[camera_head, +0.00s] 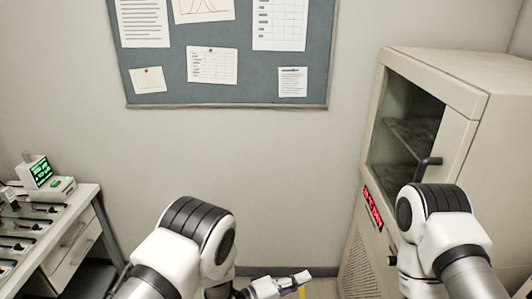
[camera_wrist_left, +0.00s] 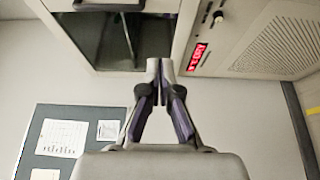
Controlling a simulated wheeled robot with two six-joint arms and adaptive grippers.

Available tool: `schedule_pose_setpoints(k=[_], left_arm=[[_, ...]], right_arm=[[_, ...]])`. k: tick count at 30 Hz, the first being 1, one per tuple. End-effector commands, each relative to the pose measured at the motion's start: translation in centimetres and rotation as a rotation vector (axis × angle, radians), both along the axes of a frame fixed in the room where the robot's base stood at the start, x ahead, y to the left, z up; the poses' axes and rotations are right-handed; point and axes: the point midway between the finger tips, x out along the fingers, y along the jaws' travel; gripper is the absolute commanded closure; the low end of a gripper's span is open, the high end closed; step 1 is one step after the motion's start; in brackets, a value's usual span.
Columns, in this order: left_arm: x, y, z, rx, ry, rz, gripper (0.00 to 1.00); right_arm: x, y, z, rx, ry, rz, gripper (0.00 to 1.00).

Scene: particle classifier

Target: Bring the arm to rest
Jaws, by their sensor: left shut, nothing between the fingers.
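My left arm comes up in the lower middle of the head view, its white and black joint bent. My left gripper (camera_head: 306,277) shows low in that view, near the floor line, pointing right. In the left wrist view the left gripper (camera_wrist_left: 159,66) has its two fingertips together and nothing between them. It is in free air, with the cabinet beyond the tips. My right arm shows at the lower right of the head view, but its gripper is out of sight.
A beige cabinet (camera_head: 466,104) with a glass door, a dark handle (camera_head: 428,163) and a red display (camera_head: 373,208) stands at the right. A white bench (camera_head: 55,232) with a green-screened device (camera_head: 45,176) stands at the left. A notice board (camera_head: 220,93) hangs on the wall.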

Motion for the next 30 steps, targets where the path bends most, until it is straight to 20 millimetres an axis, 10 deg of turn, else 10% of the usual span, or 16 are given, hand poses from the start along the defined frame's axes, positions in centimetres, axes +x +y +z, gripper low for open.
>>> schedule_pose_setpoints(k=[11,19,25,30], left_arm=[[1.9,7.5,-7.8,0.032,0.103,0.190,1.00],[-0.3,17.1,-17.9,0.311,0.221,0.440,1.00],[-10.0,27.4,-27.7,0.859,0.374,0.496,1.00],[-23.2,32.8,-29.5,1.341,0.496,0.137,1.00]], right_arm=[[0.0,0.0,-6.2,0.000,0.001,-0.001,0.24],[0.0,-0.1,-10.6,0.000,0.001,-0.001,0.24],[-0.1,-0.1,-14.3,0.000,0.001,-0.001,0.24],[0.0,-0.1,-14.3,0.000,0.001,-0.001,0.24]])
